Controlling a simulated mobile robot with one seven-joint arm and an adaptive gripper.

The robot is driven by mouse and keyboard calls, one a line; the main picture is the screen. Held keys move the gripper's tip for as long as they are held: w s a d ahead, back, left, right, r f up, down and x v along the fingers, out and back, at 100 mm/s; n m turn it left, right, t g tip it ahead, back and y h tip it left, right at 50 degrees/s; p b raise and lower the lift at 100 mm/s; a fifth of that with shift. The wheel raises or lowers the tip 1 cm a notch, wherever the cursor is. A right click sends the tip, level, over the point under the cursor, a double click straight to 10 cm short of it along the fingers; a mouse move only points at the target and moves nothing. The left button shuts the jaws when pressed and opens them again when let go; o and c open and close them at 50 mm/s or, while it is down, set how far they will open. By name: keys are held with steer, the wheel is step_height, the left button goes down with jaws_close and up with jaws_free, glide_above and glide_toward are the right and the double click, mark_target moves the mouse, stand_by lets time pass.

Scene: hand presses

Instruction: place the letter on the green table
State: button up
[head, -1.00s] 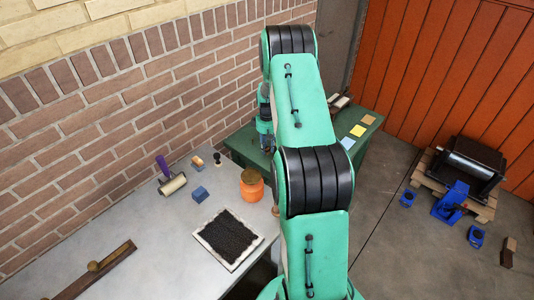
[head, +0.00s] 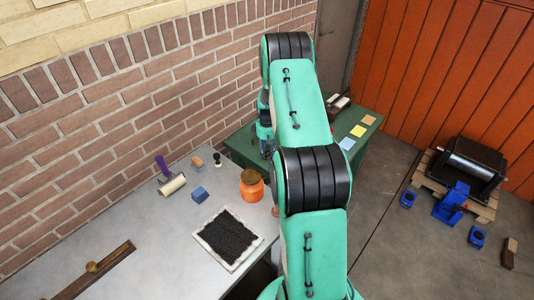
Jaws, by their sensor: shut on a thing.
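The green table (head: 240,143) stands against the brick wall, beyond the grey bench and partly behind my arm. My gripper (head: 267,153) is small in the view, to the left of my arm and over the green table's near left part. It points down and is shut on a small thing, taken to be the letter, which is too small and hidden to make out. I cannot tell whether that thing touches the table top. No other letter can be made out.
Yellow, tan and blue cards (head: 358,130) lie on the green table's right part. The grey bench (head: 150,240) holds an orange jar (head: 252,188), a blue block (head: 199,194), a roller (head: 172,184) and a black textured slab (head: 229,238). A press (head: 466,165) stands on a pallet at right.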

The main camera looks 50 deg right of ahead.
mark_target(267, 154)
steer(key=shift+f, duration=0.1)
steer(key=o, duration=0.4)
steer(key=shift+f, duration=0.1)
steer(key=o, duration=0.4)
step_height(267, 154, up, 12)
steer(key=shift+r+p, duration=0.2)
steer(key=shift+p, duration=0.7)
